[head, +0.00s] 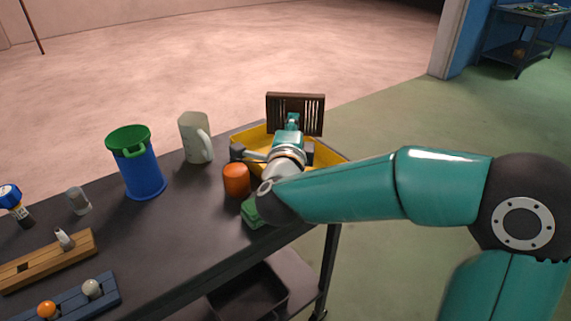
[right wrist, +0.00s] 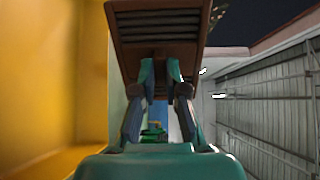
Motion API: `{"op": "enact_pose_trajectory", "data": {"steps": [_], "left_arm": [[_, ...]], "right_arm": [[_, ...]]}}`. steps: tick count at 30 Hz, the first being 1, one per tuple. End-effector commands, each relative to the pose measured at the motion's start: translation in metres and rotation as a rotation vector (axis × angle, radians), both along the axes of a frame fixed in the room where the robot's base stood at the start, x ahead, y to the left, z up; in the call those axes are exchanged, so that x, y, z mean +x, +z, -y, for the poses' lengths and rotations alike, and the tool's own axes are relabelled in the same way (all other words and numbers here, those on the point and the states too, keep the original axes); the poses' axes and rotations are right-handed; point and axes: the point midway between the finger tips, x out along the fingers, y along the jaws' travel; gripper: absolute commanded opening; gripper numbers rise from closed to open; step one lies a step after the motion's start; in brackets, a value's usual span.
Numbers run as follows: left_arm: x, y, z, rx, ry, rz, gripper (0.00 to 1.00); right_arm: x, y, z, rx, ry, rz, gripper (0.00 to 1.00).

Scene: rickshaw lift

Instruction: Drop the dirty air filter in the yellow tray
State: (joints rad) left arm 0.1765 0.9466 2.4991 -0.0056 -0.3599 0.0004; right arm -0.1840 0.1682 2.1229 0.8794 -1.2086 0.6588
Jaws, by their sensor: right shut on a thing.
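The dirty air filter (head: 296,112) is a dark brown slatted panel, held upright over the far side of the yellow tray (head: 262,133). My right gripper (head: 293,120) is shut on the lower edge of the filter. In the right wrist view my right gripper (right wrist: 160,75) grips the filter (right wrist: 158,30) between its two fingers. The tray's yellow wall (right wrist: 50,80) fills the left of that view. My right arm hides much of the tray in the head view. My left gripper does not show.
An orange cylinder (head: 236,180) and a green object (head: 252,213) stand near the tray. A pale mug (head: 195,138), a blue bin (head: 142,172) with a green rim and wooden (head: 45,262) and blue (head: 75,302) racks occupy the dark table to the left.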

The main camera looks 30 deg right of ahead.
Motion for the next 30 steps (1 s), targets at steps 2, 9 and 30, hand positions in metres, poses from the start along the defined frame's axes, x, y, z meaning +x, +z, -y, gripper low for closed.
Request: {"op": "enact_pose_trajectory", "data": {"steps": [2, 9, 30], "left_arm": [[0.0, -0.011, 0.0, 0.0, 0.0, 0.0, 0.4], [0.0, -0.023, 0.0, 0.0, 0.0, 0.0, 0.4], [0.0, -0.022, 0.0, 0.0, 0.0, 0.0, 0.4]], "right_arm": [[0.001, -0.014, -0.002, 0.0, 0.003, 0.0, 0.0], [0.002, -0.032, -0.003, 0.0, 0.006, 0.0, 0.0], [0.003, -0.033, -0.004, 0.0, 0.007, 0.0, 0.41]]}}
